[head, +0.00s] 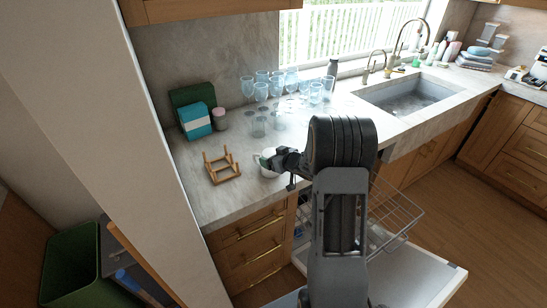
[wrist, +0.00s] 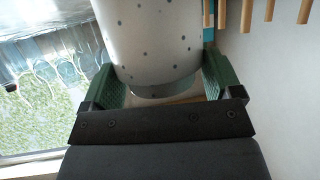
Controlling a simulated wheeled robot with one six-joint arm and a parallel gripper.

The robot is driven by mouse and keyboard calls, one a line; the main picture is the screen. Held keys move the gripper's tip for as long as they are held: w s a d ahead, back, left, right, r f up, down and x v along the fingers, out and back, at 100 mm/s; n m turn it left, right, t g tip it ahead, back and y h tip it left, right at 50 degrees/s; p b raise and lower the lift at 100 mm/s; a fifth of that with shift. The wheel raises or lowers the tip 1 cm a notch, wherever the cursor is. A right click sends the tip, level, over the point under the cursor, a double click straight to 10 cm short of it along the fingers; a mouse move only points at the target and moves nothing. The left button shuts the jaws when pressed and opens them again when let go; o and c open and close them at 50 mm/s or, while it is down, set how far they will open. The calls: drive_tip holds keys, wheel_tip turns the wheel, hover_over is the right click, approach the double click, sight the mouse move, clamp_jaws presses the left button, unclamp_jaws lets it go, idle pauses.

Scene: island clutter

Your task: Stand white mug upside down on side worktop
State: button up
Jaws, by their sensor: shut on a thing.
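The white mug (wrist: 150,35) has grey dots and fills the upper middle of the wrist view. My gripper (wrist: 158,80) is shut on it, with a green finger pad on each side. In the head view the mug (head: 268,171) shows as a small white shape at my gripper (head: 267,160), over the worktop (head: 216,200) near its front edge. I cannot tell whether it touches the worktop, or which way its opening faces.
A wooden rack (head: 222,168) stands just left of the mug. Several glasses (head: 275,88) stand behind it, with a blue-white box (head: 195,121) and pink-lidded jar (head: 220,119) at back left. Below, an open dishwasher has its wire rack (head: 400,212) out. The front left worktop is clear.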

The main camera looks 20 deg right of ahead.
drive_tip(key=shift+f, duration=0.15)
drive_tip(key=o, duration=1)
drive_tip(key=shift+s, duration=0.1)
drive_tip(key=v, duration=1.3)
drive_tip(key=shift+s+b, duration=0.3)
drive_tip(key=shift+s, duration=0.05)
